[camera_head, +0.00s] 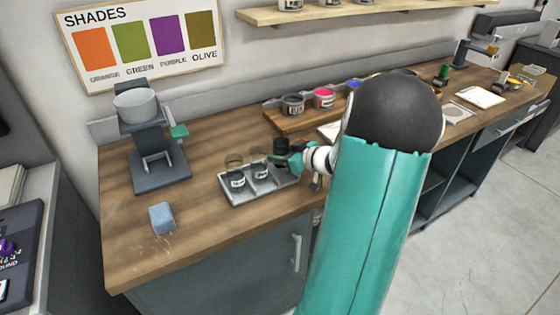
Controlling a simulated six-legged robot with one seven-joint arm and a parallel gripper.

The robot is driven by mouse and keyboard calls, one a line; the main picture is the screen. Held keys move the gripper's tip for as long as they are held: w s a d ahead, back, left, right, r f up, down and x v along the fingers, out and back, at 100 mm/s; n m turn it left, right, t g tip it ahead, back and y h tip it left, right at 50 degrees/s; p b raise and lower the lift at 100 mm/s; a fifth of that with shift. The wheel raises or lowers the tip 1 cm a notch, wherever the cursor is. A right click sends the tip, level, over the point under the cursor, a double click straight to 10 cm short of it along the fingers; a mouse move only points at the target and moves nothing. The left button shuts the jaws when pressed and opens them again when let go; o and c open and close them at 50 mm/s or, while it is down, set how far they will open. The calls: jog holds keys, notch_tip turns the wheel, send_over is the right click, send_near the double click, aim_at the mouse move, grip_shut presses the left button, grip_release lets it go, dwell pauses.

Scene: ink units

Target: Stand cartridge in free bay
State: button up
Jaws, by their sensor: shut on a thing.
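A light grey tray (238,200) with bays stands on the wooden bench. A dark, white-labelled cartridge (237,180) stands upright in its left part. Another labelled cartridge (261,171) stands beside it, near the middle. My teal gripper (276,160) is over the tray's right part, shut on a cartridge. A dark cylinder (281,146) shows right behind the fingers; I cannot tell for sure whether it is the held one. My fingers and arm hide the tray's right end, so I cannot see whether the bay there is empty.
A grey-black stand with a round pot (136,105) is at the left, with a blue sponge (162,218) in front. Behind the gripper, a wooden board (285,117) holds several ink pots. A shade chart (140,42) hangs above.

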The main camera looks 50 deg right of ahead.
jog(key=shift+w+f, duration=0.1)
jog(key=shift+f, duration=1.25)
jog(key=o, duration=0.8)
jog(key=shift+f, duration=0.15)
jog(key=shift+c, duration=0.2)
jog(key=shift+r, duration=0.2)
jog(key=a+v, duration=0.1)
jog(key=v, duration=1.1)
jog(key=shift+d, duration=0.45)
